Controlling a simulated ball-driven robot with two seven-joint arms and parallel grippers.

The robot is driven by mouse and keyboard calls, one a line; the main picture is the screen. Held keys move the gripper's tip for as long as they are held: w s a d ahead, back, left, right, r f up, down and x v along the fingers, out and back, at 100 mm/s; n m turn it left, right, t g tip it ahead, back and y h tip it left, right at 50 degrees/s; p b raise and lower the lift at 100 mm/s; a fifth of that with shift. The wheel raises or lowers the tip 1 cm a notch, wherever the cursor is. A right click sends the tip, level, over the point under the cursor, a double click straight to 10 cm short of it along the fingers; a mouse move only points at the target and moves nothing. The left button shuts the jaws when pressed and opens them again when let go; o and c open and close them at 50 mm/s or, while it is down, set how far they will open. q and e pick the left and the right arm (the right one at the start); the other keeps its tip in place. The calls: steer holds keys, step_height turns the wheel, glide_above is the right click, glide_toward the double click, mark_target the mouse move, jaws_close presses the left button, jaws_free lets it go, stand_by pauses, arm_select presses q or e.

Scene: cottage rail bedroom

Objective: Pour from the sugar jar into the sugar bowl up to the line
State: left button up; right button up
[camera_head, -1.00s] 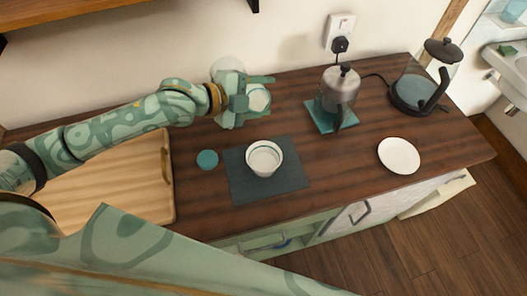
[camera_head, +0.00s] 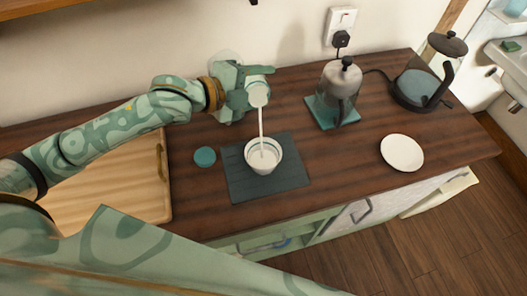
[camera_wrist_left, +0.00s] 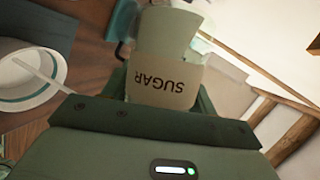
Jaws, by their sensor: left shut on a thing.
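My left gripper (camera_head: 243,92) is shut on the sugar jar (camera_head: 259,94), which is tilted with its mouth toward the sugar bowl. The jar's SUGAR label (camera_wrist_left: 164,85) shows upside down in the left wrist view. A thin white stream (camera_head: 261,125) runs from the jar's mouth down into the white sugar bowl (camera_head: 262,168). The bowl stands upright on a dark mat (camera_head: 286,179). A dark teal line shows inside its wall in the left wrist view (camera_wrist_left: 28,93). I cannot tell the sugar level against this line. My right gripper is not in view.
A small teal disc (camera_head: 205,157) lies left of the mat, next to a wooden board (camera_head: 100,195). A metal pot (camera_head: 341,82) stands on a teal trivet (camera_head: 325,118). A white plate (camera_head: 402,153) and a glass kettle (camera_head: 421,88) are at the right.

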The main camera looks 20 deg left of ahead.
arm_select(q)
step_height(320, 180, down, 7)
steer(key=s+m+t+b, duration=0.1)
steer(key=b, duration=0.3)
steer(key=shift+d+f, duration=0.2)
steer(key=shift+d, duration=0.15)
stand_by(0.8)
steer(key=shift+s+r+m+t, duration=0.1)
steer(key=shift+r+m+t, duration=0.3)
steer(key=shift+m, duration=0.2)
stand_by(0.9)
steer(key=shift+d+f, duration=0.1)
steer(key=shift+f, duration=0.1)
